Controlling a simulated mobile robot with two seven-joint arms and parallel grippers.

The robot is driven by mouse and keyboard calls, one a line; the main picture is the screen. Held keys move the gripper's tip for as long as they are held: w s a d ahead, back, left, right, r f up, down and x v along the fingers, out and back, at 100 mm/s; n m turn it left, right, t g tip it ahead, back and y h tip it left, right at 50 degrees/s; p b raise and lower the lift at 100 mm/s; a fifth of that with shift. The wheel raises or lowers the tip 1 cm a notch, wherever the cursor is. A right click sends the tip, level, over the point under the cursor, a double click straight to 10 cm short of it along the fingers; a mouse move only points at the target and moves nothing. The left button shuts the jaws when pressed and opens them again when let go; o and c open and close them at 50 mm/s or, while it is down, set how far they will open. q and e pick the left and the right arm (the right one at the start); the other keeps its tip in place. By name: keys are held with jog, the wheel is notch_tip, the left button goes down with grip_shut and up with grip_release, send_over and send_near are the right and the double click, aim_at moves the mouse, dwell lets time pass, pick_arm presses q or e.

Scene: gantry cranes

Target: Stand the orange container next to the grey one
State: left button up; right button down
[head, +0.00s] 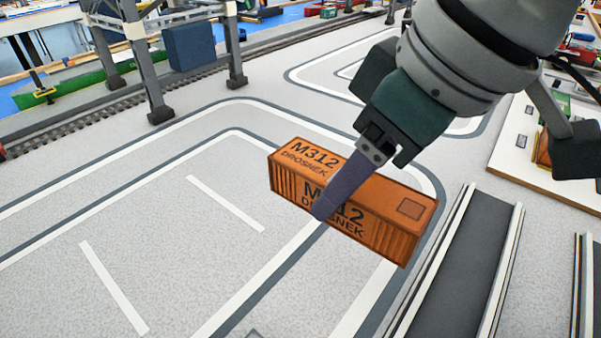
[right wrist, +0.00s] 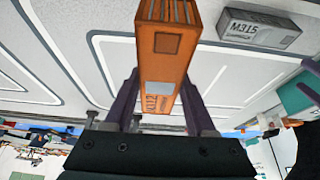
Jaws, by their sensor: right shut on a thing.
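The orange container (head: 400,225), marked M312 DROSNEK, is near the middle of the head view. My right gripper (head: 335,194) is shut across its long sides, with one purple finger on the near side and the other hidden behind it. In the right wrist view the orange container (right wrist: 163,75) sits between both fingers. I cannot tell for sure whether its base touches the ground. A grey container (right wrist: 258,29) marked M315 lies on the pale floor at the upper right of the right wrist view, apart from the orange one.
A dark lane with pale rails (head: 466,255) runs right of the orange container. The marked yard floor (head: 150,215) at left is clear. A railway track (head: 110,98) and grey crane legs (head: 155,85) stand at the back left, with a blue block (head: 190,46) between them.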

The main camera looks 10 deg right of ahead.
pick_arm(q)
notch_tip(320, 180, down, 3)
jog(key=shift+d+f+b, duration=0.1)
jog(key=shift+b, duration=1.1)
pick_arm(e)
notch_tip(320, 180, down, 10)
jog(key=shift+r, duration=0.1)
pick_arm(q)
jog(key=shift+f+b, duration=0.7)
pick_arm(e)
notch_tip(320, 180, down, 4)
jog(key=shift+r, duration=0.15)
pick_arm(q)
jog(key=shift+r, duration=0.1)
pick_arm(e)
jog(key=shift+f, duration=0.3)
jog(key=shift+c, duration=1.1)
grip_release()
jog(key=shift+r, duration=0.1)
